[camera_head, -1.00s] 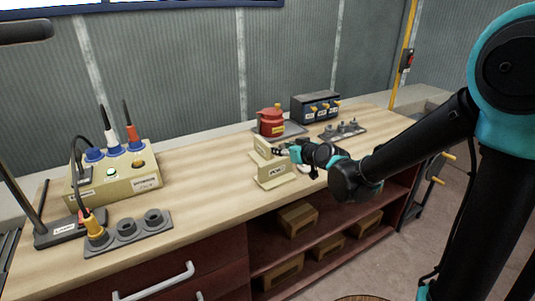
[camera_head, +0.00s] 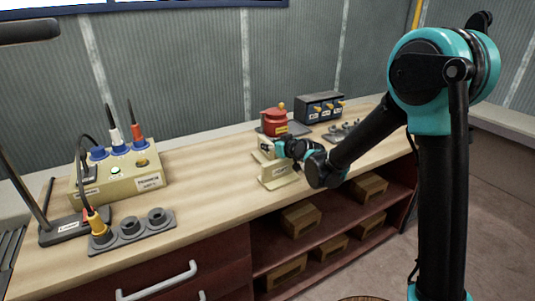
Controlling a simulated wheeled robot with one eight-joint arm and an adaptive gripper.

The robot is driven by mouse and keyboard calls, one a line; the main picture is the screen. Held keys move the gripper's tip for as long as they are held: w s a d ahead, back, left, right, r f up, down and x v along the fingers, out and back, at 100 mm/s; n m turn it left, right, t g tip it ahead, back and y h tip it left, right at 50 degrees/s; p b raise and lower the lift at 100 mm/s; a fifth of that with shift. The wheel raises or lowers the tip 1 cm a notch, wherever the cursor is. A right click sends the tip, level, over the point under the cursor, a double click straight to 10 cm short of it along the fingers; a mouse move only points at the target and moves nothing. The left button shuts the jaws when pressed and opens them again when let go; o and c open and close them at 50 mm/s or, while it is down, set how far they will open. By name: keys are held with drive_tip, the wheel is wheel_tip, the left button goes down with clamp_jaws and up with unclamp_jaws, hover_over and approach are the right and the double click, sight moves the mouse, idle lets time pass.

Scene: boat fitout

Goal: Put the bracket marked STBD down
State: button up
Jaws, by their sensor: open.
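A beige bracket (camera_head: 279,183) stands on the wooden bench top, near its front edge. It has a small white label whose lettering is too small to read. A beige upright part (camera_head: 265,143) shows just behind it; I cannot tell whether it belongs to the same bracket or a second one. My gripper (camera_head: 273,148) reaches in from the right and is open beside this upright part, above the front bracket. I cannot tell whether the fingers touch the beige part, since the gripper partly covers it.
A red device (camera_head: 274,121) stands behind the gripper, with a dark switch box (camera_head: 319,107) to its right. A grey socket strip (camera_head: 342,131) lies at right. A beige plug box (camera_head: 120,172) and a grey three-hole holder (camera_head: 130,231) stand at left. Bench between is clear.

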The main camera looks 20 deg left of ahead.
drive_tip(key=shift+x, duration=0.75)
clamp_jaws()
